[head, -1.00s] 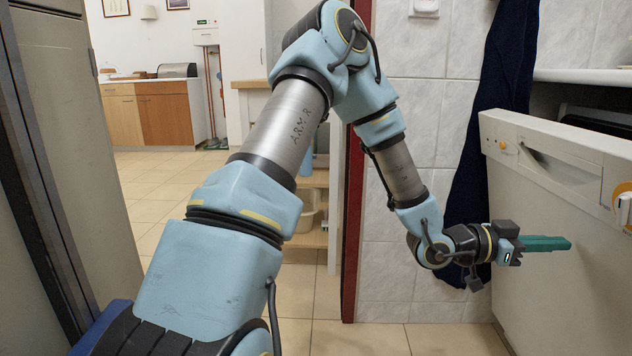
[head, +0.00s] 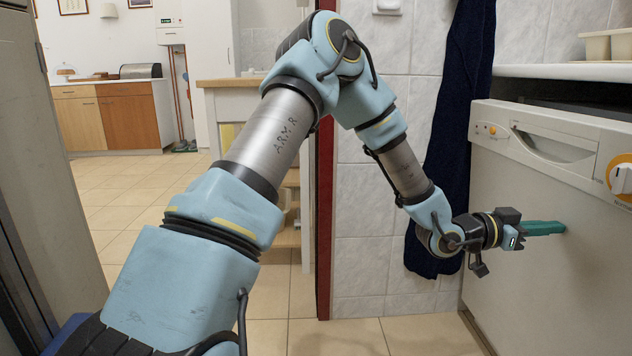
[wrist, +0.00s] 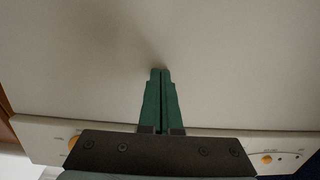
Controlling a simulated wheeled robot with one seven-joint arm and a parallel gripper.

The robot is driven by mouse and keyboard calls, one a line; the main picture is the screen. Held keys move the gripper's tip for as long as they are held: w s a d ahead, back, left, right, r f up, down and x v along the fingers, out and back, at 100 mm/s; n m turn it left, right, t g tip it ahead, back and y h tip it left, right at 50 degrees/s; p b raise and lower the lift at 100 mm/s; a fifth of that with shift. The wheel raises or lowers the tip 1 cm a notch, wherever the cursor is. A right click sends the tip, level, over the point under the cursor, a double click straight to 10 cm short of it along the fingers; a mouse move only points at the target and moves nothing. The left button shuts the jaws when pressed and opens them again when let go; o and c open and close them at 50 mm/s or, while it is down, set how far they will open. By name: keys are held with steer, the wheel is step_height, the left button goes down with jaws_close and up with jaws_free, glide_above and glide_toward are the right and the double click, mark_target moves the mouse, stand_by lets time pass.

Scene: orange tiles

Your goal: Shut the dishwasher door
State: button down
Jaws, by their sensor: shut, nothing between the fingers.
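The dishwasher door (head: 530,250) is a white panel at the right of the head view, standing close to upright. A control strip with a handle recess (head: 553,145) and an orange-ringed knob (head: 621,178) runs along its top. A dark gap shows between its top and the counter above. My gripper (head: 562,228) has its green fingers shut and empty, pointing at the door front below the control strip. The tips look to be at or against the panel; exact contact is hard to tell. In the wrist view the shut fingers (wrist: 161,72) lie before the plain door panel (wrist: 245,60).
A white counter (head: 565,72) with cream containers (head: 608,44) on it is above the dishwasher. A dark blue towel (head: 450,150) hangs on the tiled wall beside it. A grey panel (head: 45,200) stands close at the left. Tiled floor is open toward the back left.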

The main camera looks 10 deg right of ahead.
steer(key=shift+d, duration=3)
steer(key=a, duration=0.8)
